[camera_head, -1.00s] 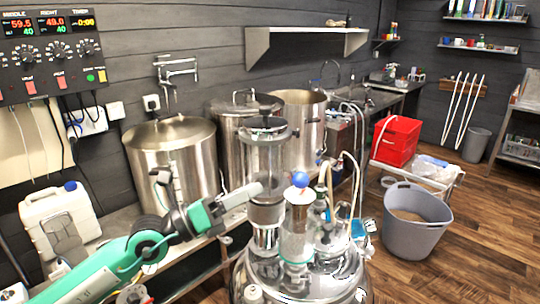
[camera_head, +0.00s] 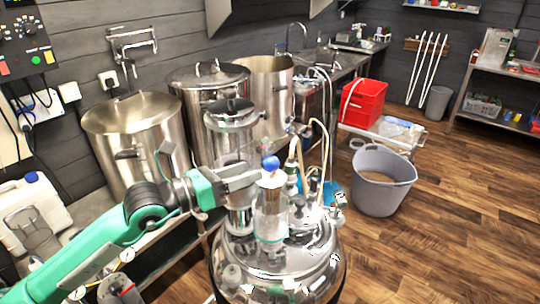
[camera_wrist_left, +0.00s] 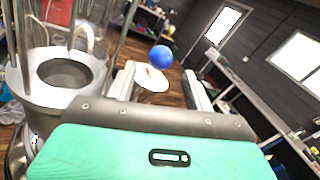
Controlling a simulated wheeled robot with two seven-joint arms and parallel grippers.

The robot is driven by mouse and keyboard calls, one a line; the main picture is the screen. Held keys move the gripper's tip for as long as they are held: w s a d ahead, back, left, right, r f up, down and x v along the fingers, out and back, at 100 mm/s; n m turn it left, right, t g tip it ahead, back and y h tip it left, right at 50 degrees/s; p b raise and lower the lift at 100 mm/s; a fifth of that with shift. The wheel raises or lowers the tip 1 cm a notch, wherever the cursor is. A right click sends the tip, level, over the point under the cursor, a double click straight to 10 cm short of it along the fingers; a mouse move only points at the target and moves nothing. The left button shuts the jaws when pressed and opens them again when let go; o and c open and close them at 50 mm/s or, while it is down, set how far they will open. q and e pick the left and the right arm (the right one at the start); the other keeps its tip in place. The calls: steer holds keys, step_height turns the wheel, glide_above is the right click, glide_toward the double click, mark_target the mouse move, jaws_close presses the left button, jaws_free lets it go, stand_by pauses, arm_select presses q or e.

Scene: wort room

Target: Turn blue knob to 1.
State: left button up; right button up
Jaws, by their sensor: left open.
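The blue knob (camera_head: 270,163) is a small round ball on top of a clear glass cylinder (camera_head: 270,215) that stands on the shiny steel vessel (camera_head: 300,268). My left gripper (camera_head: 256,176) reaches in from the left, with its grey fingers close beside the knob. In the left wrist view the blue knob (camera_wrist_left: 161,56) shows beyond and between the two fingers of my left gripper (camera_wrist_left: 160,84), which stand apart with nothing gripped. I cannot tell from the frames whether a finger touches the knob. My right gripper is not seen.
Tall glass column (camera_head: 232,150) stands just behind my left gripper. Hoses (camera_head: 322,150) rise right of the knob. Large steel pots (camera_head: 137,140) line the wall. A grey tub (camera_head: 382,180) and a red crate (camera_head: 362,102) are at right, with open wooden floor around.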

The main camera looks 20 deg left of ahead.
mark_target(264, 164)
arm_select(q)
steer(key=p+x, duration=0.2)
steer(key=x, duration=0.3)
steer(key=shift+w+d+r, duration=0.15)
steer(key=shift+w+d, duration=0.05)
steer(key=shift+w, duration=0.05)
steer(key=shift+w+d+p, duration=0.35)
steer(key=shift+w+d, duration=0.1)
steer(key=shift+d, duration=0.05)
steer(key=shift+c, duration=0.4)
steer(key=c, duration=0.9)
steer(key=shift+o, duration=0.2)
steer(key=shift+n+t+y, duration=0.8)
steer(key=shift+y, duration=0.2)
steer(key=o, duration=0.9)
steer(key=shift+o, duration=0.2)
